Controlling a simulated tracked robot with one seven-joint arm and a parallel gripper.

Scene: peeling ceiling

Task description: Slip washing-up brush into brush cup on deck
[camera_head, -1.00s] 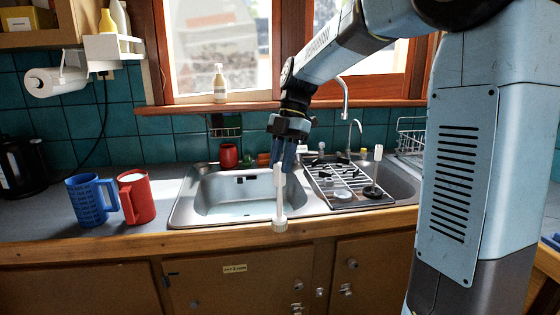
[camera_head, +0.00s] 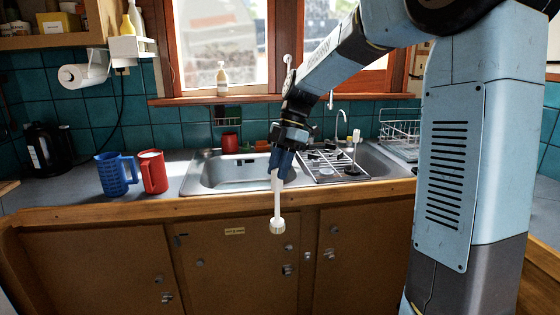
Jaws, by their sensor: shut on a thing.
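The washing-up brush (camera_head: 277,205) is white with a pale round head at its lower end. It hangs almost upright, head down, from my gripper (camera_head: 281,170). My gripper's blue fingers are shut on the upper end of its handle. In the picture the brush overlaps the sink front, the counter edge and the cupboard fronts. A small red cup (camera_head: 230,143) stands on the deck behind the sink (camera_head: 205,178), left of and beyond my gripper; it looks like the brush cup. Its inside is too small to make out.
A blue jug (camera_head: 113,175) and a red mug (camera_head: 153,172) stand on the counter left of the sink. A metal rack (camera_head: 335,167) covers the sink's right part, near the tap (camera_head: 341,125). A bottle (camera_head: 221,80) stands on the windowsill. A dish rack (camera_head: 400,132) is at right.

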